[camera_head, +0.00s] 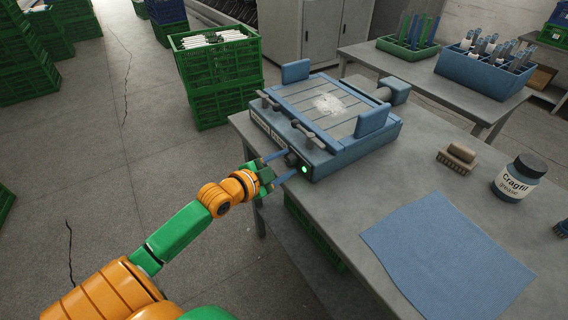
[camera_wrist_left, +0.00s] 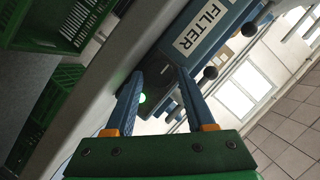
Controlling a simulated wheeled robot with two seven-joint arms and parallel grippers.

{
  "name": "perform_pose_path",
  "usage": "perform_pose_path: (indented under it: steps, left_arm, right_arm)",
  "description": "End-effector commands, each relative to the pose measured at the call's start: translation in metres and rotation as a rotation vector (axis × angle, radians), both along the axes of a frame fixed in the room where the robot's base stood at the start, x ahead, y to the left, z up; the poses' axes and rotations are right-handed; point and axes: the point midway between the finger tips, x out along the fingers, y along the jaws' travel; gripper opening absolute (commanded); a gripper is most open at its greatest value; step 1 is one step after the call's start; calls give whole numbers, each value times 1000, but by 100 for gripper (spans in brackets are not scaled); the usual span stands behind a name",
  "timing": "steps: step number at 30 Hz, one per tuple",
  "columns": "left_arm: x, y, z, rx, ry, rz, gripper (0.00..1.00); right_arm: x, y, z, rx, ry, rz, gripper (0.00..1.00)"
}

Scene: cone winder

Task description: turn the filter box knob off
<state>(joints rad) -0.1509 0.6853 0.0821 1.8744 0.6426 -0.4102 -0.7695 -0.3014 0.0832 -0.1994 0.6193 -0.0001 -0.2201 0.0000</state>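The filter box (camera_head: 318,170) is a blue unit with a slatted top at the near left corner of the grey table. Its small dark knob (camera_head: 291,158) is on the front face, beside a lit green lamp (camera_head: 304,169). The lamp also shows in the left wrist view (camera_wrist_left: 142,97), below the FILTER label (camera_wrist_left: 199,30). My left gripper (camera_head: 281,166) is at the front face with its two blue fingers apart, pointing at the knob. In the left wrist view the fingers (camera_wrist_left: 162,92) stand open; whether they touch the knob I cannot tell. My right gripper is not in view.
On the table (camera_head: 345,212) are a blue cloth (camera_head: 445,262), a brush (camera_head: 457,157) and a Cragfil grease jar (camera_head: 519,177). Green crates (camera_head: 217,85) stand on the floor behind left. A second table (camera_head: 425,77) holds a blue crate (camera_head: 483,75).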

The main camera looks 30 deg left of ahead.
Motion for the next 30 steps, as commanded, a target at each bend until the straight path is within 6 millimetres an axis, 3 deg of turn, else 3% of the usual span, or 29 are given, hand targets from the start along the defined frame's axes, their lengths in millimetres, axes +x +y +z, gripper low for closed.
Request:
perform_pose_path:
  steps: [1, 6, 17, 25, 30]
  left_arm:
    - [0, 0, 0, 0, 0, 0, 44]
    - [0, 0, 0, 0, 0, 0, 0]
    - [0, 1, 1, -45, 21, 1, 0]
    - [1, 3, 1, -214, 95, 0, 0]
    - [1, 5, -3, -363, 156, 1, 0]
  right_arm:
    - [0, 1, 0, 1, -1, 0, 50]
    - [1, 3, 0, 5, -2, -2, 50]
    - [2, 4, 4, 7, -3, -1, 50]
    - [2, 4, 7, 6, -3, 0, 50]
    - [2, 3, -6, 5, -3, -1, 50]
